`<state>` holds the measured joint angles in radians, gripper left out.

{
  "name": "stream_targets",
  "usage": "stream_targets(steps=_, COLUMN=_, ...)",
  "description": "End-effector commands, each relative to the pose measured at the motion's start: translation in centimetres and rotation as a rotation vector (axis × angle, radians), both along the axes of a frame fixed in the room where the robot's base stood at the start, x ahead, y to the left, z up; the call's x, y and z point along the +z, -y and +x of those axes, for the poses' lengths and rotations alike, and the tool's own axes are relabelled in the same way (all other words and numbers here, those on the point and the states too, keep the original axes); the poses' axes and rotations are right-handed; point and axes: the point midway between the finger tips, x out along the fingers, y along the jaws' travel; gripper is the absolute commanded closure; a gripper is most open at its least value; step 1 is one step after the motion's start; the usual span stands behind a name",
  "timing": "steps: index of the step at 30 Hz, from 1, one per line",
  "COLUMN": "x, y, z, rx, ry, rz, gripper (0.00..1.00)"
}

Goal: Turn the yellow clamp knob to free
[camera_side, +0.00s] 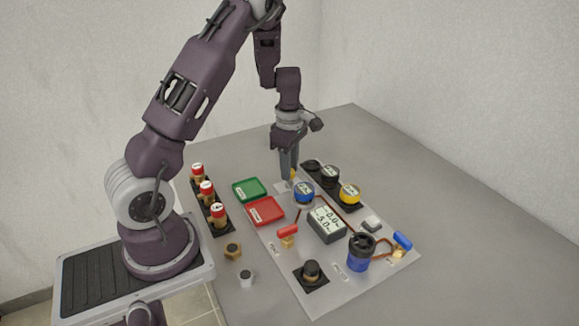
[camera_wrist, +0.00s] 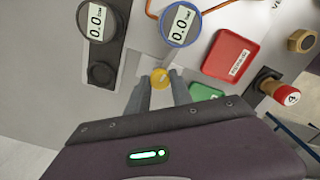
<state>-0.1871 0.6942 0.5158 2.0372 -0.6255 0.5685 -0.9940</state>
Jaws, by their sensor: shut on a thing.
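My gripper (camera_side: 288,172) points down at the far end of the grey panel (camera_side: 340,285).
Close by are a blue-rimmed gauge (camera_side: 304,191), a black-rimmed gauge (camera_side: 329,173) and a yellow gauge (camera_side: 349,194). Green (camera_side: 249,189) and red (camera_side: 266,211) trays lie left of the panel's middle. Several red-capped fittings (camera_side: 206,188) stand farther left. The table's far right is bare.

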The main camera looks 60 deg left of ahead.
Motion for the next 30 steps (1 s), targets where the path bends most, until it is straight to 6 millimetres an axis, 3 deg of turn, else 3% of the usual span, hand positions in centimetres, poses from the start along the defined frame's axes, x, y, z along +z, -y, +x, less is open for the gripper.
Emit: stream_targets(steps=30, x=0.09, y=-0.04, z=0.07, rx=-0.958, ry=0.002, rz=0.001, gripper=1.00)
